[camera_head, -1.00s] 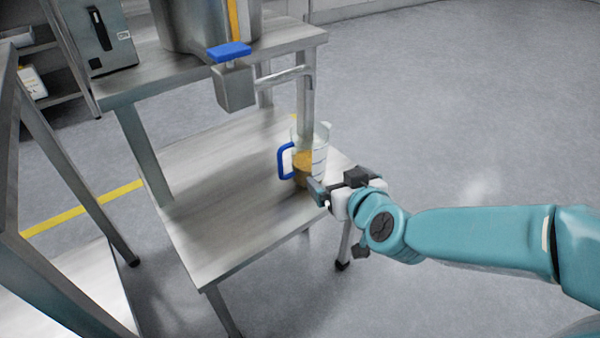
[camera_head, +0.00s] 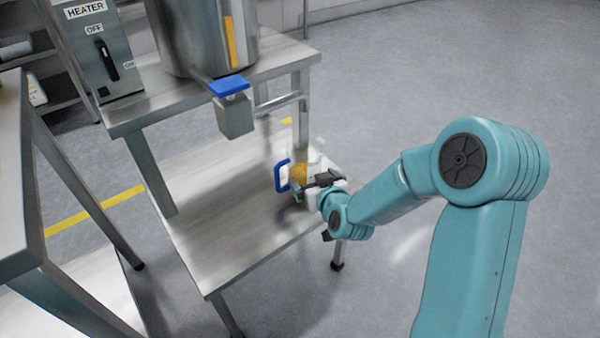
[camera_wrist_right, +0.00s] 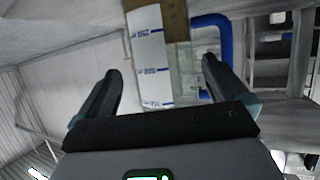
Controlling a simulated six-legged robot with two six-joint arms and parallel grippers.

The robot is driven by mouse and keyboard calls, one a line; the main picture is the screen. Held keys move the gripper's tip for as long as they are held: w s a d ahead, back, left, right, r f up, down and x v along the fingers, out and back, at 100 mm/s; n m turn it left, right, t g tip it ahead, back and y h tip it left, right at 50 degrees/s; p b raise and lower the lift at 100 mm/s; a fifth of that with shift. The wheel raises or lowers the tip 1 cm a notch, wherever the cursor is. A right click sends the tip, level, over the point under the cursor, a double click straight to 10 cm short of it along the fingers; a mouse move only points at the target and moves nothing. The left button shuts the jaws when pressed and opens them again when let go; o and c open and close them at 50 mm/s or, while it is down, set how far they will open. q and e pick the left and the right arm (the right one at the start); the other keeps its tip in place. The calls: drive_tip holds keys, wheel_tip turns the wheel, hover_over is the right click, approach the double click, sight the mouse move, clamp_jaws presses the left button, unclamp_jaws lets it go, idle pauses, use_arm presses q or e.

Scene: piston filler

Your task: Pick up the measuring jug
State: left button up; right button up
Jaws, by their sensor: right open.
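The measuring jug (camera_head: 300,172) stands on the lower metal shelf, near its right end. It is clear, with amber contents and a blue handle (camera_head: 281,177) on its left side. My right gripper (camera_head: 303,191) is at the near side of the jug and hides part of its lower body. In the wrist view my right gripper (camera_wrist_right: 160,85) is open, its two fingers apart. The jug (camera_wrist_right: 152,60), with a white and blue label, shows between and beyond the fingers, and its blue handle lies right of the label. Contact cannot be told. My left gripper is out of view.
The lower shelf (camera_head: 220,215) is bare left of the jug. Above it, a steel vessel (camera_head: 200,35) with a blue-topped outlet block (camera_head: 234,112) overhangs. A heater control box (camera_head: 98,55) stands at upper left. Another metal table (camera_head: 15,190) is at the left edge.

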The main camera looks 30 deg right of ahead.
sight(310, 177)
drive_tip(key=b+x, duration=0.1)
drive_tip(key=x, duration=0.3)
drive_tip(key=shift+w+f+b, duration=0.1)
drive_tip(key=shift+w+b, duration=0.2)
drive_tip(key=shift+b, duration=0.05)
drive_tip(key=shift+w+d, duration=0.1)
drive_tip(key=shift+w, duration=0.3)
drive_tip(key=c, duration=1.1)
